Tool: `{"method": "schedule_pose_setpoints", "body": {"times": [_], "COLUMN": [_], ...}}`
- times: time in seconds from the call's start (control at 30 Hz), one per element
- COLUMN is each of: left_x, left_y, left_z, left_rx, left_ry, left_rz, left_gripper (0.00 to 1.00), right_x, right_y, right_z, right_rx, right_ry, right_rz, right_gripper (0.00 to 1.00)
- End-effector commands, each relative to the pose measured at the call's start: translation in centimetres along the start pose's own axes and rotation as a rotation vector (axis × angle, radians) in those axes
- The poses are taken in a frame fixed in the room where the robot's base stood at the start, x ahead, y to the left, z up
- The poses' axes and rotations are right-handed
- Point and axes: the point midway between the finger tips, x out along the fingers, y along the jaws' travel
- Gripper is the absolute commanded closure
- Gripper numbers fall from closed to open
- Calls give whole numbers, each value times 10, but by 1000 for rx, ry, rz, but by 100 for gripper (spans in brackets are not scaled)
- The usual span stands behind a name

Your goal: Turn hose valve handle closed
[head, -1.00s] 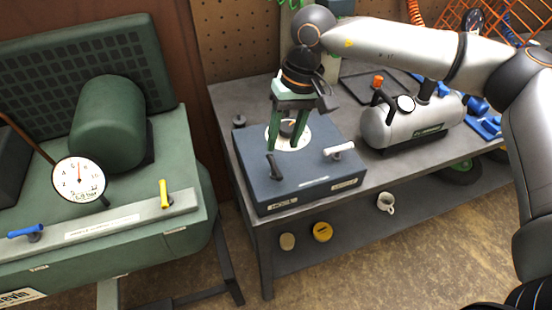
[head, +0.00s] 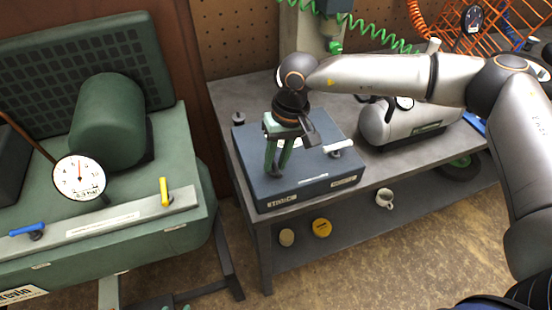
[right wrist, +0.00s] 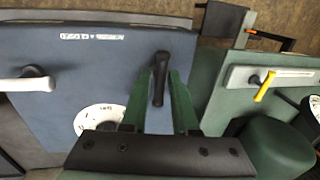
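The blue valve box (head: 325,175) stands on the grey bench. Its black handle (right wrist: 160,78) shows in the right wrist view, pointing toward the box's labelled edge. My right gripper (head: 277,172) is low over the box's left part, fingers pointing down. In the right wrist view its green fingers (right wrist: 161,85) are apart, one on each side of the black handle, with gaps visible. In the head view the fingers mostly hide that handle. A white dial (right wrist: 100,120) lies beside the fingers. A second, pale-gripped handle (right wrist: 30,80) is farther along. Small green tips at the head view's bottom edge may be my left gripper (head: 176,307).
A silver air tank (head: 395,125) stands right of the box. The green machine (head: 150,240) at left carries a gauge (head: 79,177), a yellow handle (head: 164,192) and a blue handle (head: 27,230).

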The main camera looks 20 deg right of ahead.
Motion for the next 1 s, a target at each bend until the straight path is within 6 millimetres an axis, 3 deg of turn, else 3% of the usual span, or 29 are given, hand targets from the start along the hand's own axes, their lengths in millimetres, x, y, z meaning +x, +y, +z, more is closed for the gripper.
{"method": "schedule_pose_setpoints", "body": {"times": [0.23,0.73,1.0], "left_x": [0,1,10], "left_y": [0,0,-1], "left_z": [0,1,10], "left_rx": [0,0,0], "left_ry": [1,1,1], "left_rz": [0,0,0], "left_gripper": [49,49,49], "right_x": [0,0,3], "right_y": [0,0,0], "right_z": [0,0,1], "right_rx": [0,10,111], "right_ry": [0,3,21], "right_rz": [0,-1,-3], "right_gripper": [100,100,100]}}
